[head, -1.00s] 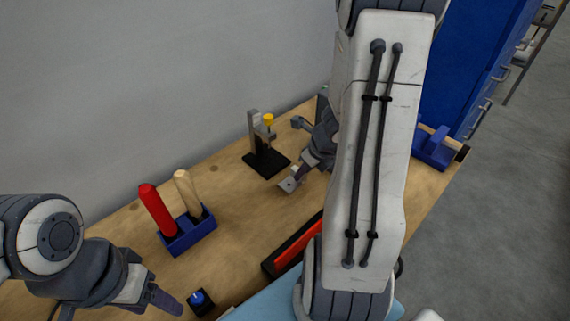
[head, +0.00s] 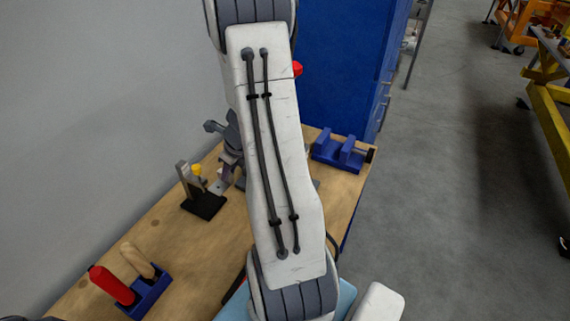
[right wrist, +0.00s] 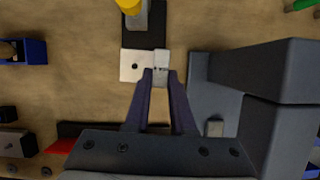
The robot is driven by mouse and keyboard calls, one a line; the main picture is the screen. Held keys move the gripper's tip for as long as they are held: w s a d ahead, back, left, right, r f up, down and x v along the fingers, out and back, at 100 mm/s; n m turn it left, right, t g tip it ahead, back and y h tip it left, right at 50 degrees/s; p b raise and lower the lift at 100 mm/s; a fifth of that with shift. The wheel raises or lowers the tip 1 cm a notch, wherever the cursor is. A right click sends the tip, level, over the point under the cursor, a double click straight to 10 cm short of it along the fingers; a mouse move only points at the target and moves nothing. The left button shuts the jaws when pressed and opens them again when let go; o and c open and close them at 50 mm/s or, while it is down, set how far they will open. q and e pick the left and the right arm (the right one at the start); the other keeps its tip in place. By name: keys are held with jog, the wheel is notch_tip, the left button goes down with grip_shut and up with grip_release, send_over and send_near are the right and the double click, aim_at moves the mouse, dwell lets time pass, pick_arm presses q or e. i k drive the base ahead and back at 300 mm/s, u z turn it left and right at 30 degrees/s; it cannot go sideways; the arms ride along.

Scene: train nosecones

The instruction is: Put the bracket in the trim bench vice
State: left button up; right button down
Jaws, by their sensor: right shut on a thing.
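The bracket is a small pale metal piece with a hole in its flat plate. It shows in the right wrist view (right wrist: 134,66) and, small, in the head view (head: 217,187). My right gripper (right wrist: 160,77) is shut on its upright part; in the head view the gripper (head: 230,172) is partly hidden by my arm. The bracket is close beside the black base of a yellow-tipped clamp (head: 204,204); I cannot tell whether it touches the base or bench. A blue vice (head: 338,152) with parallel jaws and a dark end stands at the bench's far right. My left gripper is out of view.
A blue holder (head: 150,298) with a red and a wooden handle stands at the bench's near left. A large dark grey structure (right wrist: 275,65) fills the right of the wrist view. A blue cabinet (head: 345,60) stands behind the bench. Bare wood lies around the clamp.

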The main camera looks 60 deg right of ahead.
aim_at(332, 148)
jog(key=k, duration=1)
jog(key=z, duration=2.5)
jog(key=i, duration=1.65)
jog(key=u, duration=2.6)
